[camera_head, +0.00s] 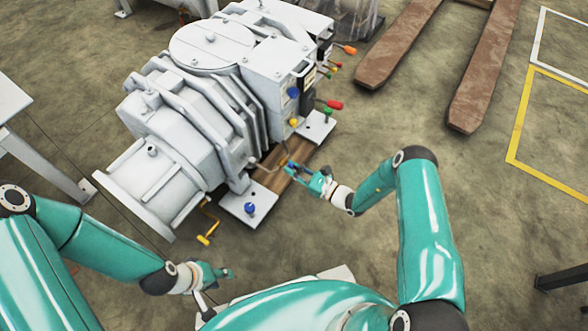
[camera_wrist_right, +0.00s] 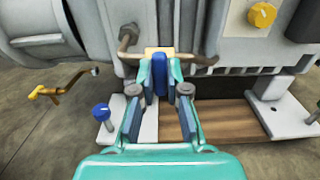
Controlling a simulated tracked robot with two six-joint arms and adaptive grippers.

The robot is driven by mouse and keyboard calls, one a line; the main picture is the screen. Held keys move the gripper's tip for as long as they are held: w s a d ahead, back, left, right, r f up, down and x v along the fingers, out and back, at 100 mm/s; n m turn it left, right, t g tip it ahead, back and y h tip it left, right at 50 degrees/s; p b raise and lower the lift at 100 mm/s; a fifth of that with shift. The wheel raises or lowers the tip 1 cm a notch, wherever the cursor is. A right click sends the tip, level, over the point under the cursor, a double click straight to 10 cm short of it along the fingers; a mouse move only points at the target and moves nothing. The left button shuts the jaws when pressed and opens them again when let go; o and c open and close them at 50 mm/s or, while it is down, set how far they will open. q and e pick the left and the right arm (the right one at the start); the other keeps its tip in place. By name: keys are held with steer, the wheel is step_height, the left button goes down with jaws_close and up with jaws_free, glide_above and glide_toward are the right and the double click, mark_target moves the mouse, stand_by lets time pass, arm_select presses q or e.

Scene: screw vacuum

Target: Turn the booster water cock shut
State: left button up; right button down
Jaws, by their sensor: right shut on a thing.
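A small cock with a brass-coloured body (camera_wrist_right: 158,50) and a blue lever (camera_wrist_right: 160,75) sits on a thin pipe at the low side of the grey pump machine (camera_head: 190,120). The lever points toward my wrist camera. My right gripper (camera_wrist_right: 159,82) is shut on the blue lever, one finger on each side; in the head view this gripper (camera_head: 296,168) is at the machine's near side and mostly hides the cock. My left gripper (camera_head: 228,273) is low in the head view, away from the machine; its fingers are too small to tell open from shut.
A yellow-handled lever (camera_head: 206,235) and a blue knob on a post (camera_head: 250,208) stand left of my right gripper. A yellow knob (camera_wrist_right: 262,14) is on the machine's face. Floor right of the machine is clear up to brown beams (camera_head: 400,40).

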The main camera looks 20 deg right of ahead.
steer(key=c, duration=1.2)
jaws_free()
steer(key=shift+o, duration=0.2)
steer(key=v, duration=1.2)
